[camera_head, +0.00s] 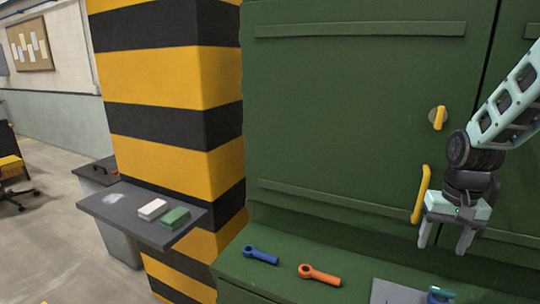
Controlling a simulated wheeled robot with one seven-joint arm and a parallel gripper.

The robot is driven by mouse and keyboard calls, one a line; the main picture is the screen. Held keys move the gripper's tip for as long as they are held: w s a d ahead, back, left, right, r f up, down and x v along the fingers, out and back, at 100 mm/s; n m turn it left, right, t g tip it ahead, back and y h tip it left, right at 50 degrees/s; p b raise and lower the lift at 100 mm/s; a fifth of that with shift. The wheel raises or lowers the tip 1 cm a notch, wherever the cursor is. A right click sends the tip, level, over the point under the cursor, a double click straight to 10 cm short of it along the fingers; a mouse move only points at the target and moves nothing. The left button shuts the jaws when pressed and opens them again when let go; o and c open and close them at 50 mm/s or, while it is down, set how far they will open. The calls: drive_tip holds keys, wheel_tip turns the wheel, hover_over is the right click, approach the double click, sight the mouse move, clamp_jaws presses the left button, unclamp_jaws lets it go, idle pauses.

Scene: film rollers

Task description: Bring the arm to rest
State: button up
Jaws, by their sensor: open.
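My gripper (445,239) hangs at the right of the view with its fingers pointing down. The two fingers are apart and nothing shows between them. It is in front of the green cabinet (350,120), close to a yellow handle (421,194) in the picture. I cannot tell whether it touches the handle. My arm reaches in from the upper right edge.
Below the gripper is a green ledge (345,264) with a blue tool (260,256), an orange tool (318,274) and a partly cut-off blue item (438,295). A striped pillar (180,80) and a grey shelf (120,208) with two blocks stand left. A yellow knob (439,118) is above.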

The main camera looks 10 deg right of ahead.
drive_tip(key=s+a+r+n, duration=0.2)
drive_tip(key=a+n, duration=0.2)
drive_tip(key=a, duration=0.9)
drive_tip(key=s+a+r+n, duration=0.1)
drive_tip(key=s+a+n, duration=0.8)
drive_tip(key=s+a, duration=0.7)
drive_tip(key=shift+s+a+r, duration=0.15)
drive_tip(key=shift+s+a, duration=0.05)
drive_tip(key=shift+a, duration=0.05)
